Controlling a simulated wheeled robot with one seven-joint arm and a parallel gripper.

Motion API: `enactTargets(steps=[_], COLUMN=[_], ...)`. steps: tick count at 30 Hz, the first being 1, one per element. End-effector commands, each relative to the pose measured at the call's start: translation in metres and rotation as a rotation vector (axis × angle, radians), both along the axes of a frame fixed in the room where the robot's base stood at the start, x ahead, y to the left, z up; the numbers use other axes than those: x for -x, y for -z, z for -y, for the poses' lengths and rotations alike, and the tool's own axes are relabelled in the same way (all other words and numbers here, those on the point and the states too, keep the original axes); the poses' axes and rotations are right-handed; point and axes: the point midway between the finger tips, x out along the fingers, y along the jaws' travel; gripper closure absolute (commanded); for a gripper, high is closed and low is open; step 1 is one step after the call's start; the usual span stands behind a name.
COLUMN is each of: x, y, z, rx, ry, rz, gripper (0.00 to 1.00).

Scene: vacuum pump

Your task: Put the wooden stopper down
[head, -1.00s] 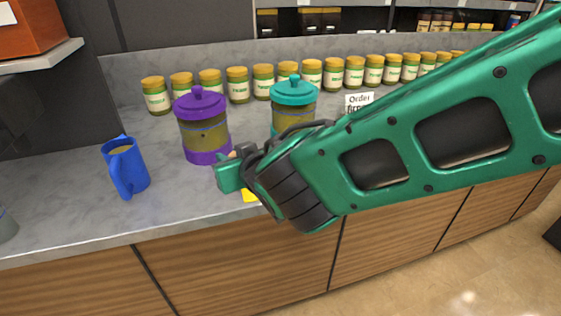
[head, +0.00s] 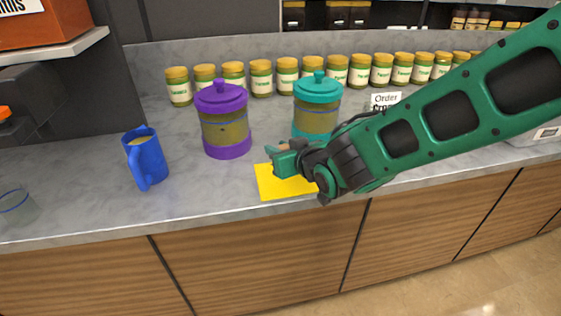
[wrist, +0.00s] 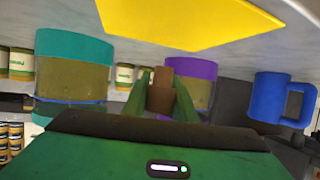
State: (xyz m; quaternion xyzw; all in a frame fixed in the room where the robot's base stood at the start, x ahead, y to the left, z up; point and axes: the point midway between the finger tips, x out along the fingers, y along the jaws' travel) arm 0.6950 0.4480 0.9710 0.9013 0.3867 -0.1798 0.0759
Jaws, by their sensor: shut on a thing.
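My gripper (head: 283,158) is shut on the wooden stopper, a small brown piece. The stopper (wrist: 162,90) shows between the two green fingers in the wrist view, where the picture is upside down. In the head view only a bit of it shows at the fingertips. A yellow mat (head: 272,187) lies flat on the counter below and in front of my gripper. The mat (wrist: 190,22) also shows in the wrist view, apart from the stopper. My forearm and gripper cover the mat's right part in the head view.
A purple-lidded canister (head: 224,122) stands left of my gripper and a teal-lidded canister (head: 317,106) behind it. A blue mug (head: 146,158) stands further left on the grey counter (head: 95,205). Several yellow-lidded jars (head: 260,78) line the back. An order sign (head: 385,101) stands behind my arm.

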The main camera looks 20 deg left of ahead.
Motion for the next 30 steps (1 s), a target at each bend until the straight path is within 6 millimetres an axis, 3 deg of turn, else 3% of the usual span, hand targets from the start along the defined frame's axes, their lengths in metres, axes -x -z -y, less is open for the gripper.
enactTargets(steps=[12, 22, 23, 24, 25, 30], x=[-0.001, -0.001, -0.001, -0.001, -0.001, -0.001], y=[0.041, 0.043, 0.043, 0.043, 0.043, 0.043], z=[0.0, 0.0, 0.0, 0.0, 0.0, 0.0], rx=[0.001, 0.001, 0.001, 0.0, 0.0, 0.001], ry=[0.0, 0.0, 0.0, 0.0, 0.0, 0.0], rz=[-0.001, -0.001, -0.001, 0.0, 0.0, 0.001], gripper=[0.96, 0.96, 0.71, 0.61, 0.56, 0.56])
